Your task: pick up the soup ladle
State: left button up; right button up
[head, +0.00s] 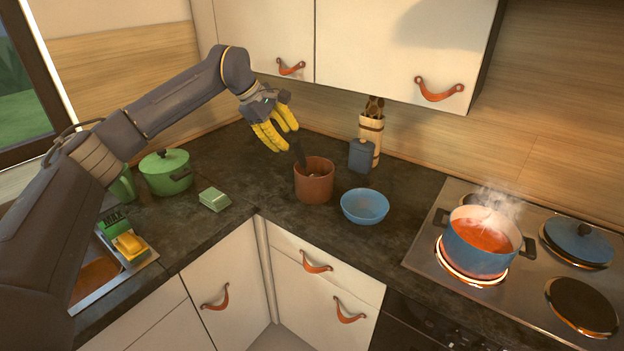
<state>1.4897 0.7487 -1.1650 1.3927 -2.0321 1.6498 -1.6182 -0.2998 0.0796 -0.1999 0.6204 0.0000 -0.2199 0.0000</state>
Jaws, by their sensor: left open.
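A dark handle (300,151) sticks up out of a round brown pot (314,184) on the corner counter. It appears to be the soup ladle; its lower end is hidden inside the pot. My left gripper (278,136) has yellow fingers and is open and empty. It hangs just above and to the left of the handle's top, with a small gap seeming to lie between them, though the depth is hard to judge. My right gripper is not in view.
A blue bowl (364,206) stands right of the brown pot, with a dark canister (361,156) and utensil holder (371,130) behind. A steaming blue soup pot (475,255) sits on a glowing burner. A green lidded pot (166,176) stands left. Cabinets overhang the counter.

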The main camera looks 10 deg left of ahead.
aim_at(305, 160)
pick_arm(q)
jog(key=shift+x, duration=5)
jog(key=shift+o, duration=0.2)
jog(key=shift+d, duration=0.1)
grip_shut()
